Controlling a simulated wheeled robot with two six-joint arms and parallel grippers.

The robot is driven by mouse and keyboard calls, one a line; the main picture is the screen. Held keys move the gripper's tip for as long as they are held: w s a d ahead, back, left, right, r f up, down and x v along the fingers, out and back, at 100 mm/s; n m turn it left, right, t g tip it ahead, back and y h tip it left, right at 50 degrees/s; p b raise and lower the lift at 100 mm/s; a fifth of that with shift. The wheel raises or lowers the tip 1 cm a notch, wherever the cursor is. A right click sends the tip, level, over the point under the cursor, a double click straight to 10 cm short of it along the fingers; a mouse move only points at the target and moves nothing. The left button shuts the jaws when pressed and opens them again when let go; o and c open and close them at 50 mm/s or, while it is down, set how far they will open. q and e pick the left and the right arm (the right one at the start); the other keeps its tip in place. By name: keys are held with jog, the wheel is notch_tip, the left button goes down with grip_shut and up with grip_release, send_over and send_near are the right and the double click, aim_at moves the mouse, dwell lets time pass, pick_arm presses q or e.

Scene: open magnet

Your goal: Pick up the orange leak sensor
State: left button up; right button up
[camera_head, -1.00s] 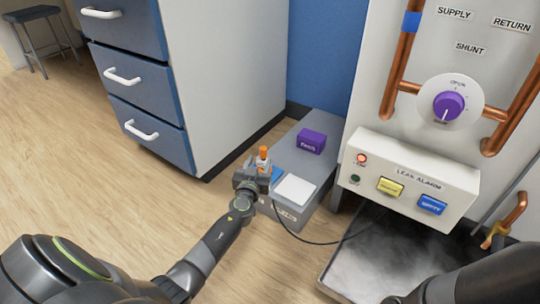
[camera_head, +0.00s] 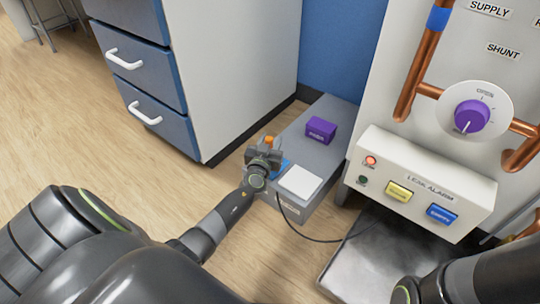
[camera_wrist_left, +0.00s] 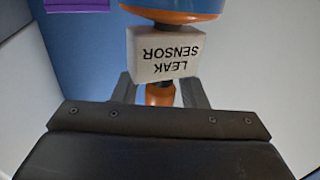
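The orange leak sensor (camera_wrist_left: 165,52) fills the upper middle of the left wrist view. It has a white block with upside-down "LEAK SENSOR" lettering, a narrow orange stem, and a blue and orange part at the top edge. My left gripper (camera_wrist_left: 160,92) has one finger on either side of the stem, with a thin gap seemingly left on each side. In the head view the sensor's orange tip (camera_head: 268,140) shows between the fingers of my left gripper (camera_head: 264,152); the gripper hides most of the sensor. My right gripper is out of view.
A grey plinth (camera_head: 325,155) carries a purple box (camera_head: 320,130) and a white pad (camera_head: 301,181). A dark cable runs from there to the right. The leak alarm panel (camera_head: 420,190) and copper pipes stand at right, a drawer cabinet (camera_head: 235,75) behind. Floor at left is clear.

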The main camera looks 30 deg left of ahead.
pick_arm(q)
grip_shut()
jog(key=shift+r, duration=0.15)
